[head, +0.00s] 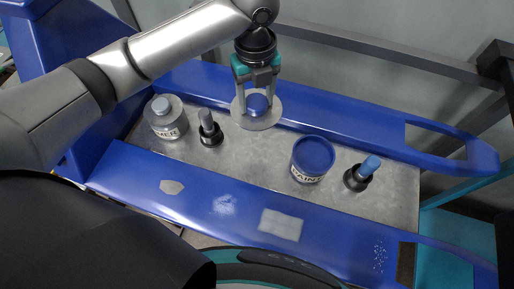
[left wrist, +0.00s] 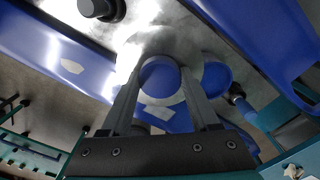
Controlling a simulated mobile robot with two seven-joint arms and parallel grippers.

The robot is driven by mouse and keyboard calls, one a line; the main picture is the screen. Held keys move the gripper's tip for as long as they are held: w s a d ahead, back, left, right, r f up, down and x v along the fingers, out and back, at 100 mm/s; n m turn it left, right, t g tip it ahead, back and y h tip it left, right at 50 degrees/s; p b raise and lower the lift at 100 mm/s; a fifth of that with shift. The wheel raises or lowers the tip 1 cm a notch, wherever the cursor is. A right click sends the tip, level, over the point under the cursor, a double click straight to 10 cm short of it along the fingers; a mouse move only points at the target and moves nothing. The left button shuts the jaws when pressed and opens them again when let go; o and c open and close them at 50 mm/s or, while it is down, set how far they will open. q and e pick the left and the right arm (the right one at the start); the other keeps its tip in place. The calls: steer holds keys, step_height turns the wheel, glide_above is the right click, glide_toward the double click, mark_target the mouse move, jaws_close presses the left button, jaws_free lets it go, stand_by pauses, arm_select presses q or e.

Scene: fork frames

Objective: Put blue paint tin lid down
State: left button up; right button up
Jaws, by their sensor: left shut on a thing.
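My left gripper (head: 256,99) is shut on the blue paint tin lid, a pale grey disc (head: 258,122) with a blue knob between the fingers. In the left wrist view the knob (left wrist: 160,76) shows between my two fingers. The lid is over the far edge of the grey metal surface; its height above it is hard to tell. The paint tin (head: 313,157), showing blue at its top and a white "PAINT" label, stands uncovered to the right, apart from the lid. My right gripper is not in view.
Another dark holder with a blue top (head: 360,174) stands right of the paint tin. Blue rails (head: 340,110) border the metal surface (head: 255,163), which is bare in the middle.

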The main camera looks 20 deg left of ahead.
arm_select(q)
steer(key=shift+d+f+m, duration=0.1)
steer(key=shift+f+m, duration=0.05)
steer(key=shift+m, duration=0.55)
steer(key=shift+f, duration=0.35)
steer(key=b, duration=0.3)
glide_above(257, 151)
step_height(257, 151, down, 15)
steer(key=shift+f, duration=0.1)
steer(key=shift+f+b, duration=0.75)
steer(key=shift+f, duration=1.4)
steer(key=shift+f, duration=0.15)
steer(key=o, duration=1.4)
